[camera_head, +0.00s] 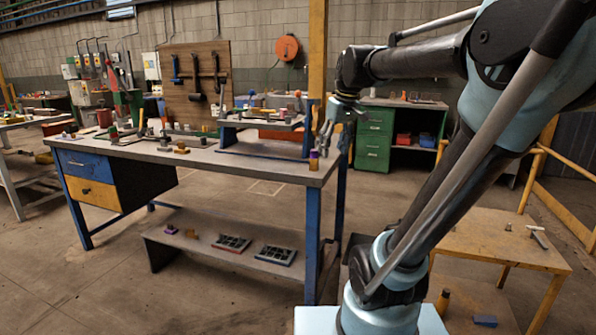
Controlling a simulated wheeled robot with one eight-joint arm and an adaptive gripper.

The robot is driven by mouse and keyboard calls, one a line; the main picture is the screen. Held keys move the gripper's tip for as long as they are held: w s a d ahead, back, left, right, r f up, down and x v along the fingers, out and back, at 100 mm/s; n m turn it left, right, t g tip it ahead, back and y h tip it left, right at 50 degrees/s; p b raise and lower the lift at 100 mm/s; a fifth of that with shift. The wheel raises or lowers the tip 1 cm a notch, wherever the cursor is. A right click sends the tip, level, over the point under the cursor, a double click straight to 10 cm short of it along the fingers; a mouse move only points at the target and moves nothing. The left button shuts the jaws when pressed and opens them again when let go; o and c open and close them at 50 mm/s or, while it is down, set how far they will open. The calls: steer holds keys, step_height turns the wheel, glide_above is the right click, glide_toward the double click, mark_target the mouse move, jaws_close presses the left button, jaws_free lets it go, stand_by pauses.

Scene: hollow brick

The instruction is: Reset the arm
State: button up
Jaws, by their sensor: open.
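My arm rises from its base at the lower right, bends at the upper right and reaches back left. My gripper (325,138) hangs from its end, pointing down, over the right end of the workbench (235,160). Its fingers are small in the picture and look apart, with nothing seen between them.
A raised shelf (262,123) stands on the bench near my gripper. Small parts lie along the bench top. A wooden table (490,240) is at the right, by yellow rails (565,205). A green cabinet (374,140) stands behind. Open floor lies at the left front.

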steer(key=s+d+f+m+h, duration=0.1)
steer(key=s+d+f, duration=0.3)
steer(key=s+f, duration=0.5)
steer(key=s+d+f+m, duration=0.3)
steer(key=s+f, duration=0.7)
steer(key=f, duration=0.4)
steer(key=shift+d+f+m+h, duration=0.25)
steer(key=shift+d+m+h, duration=0.15)
steer(key=shift+m, duration=0.2)
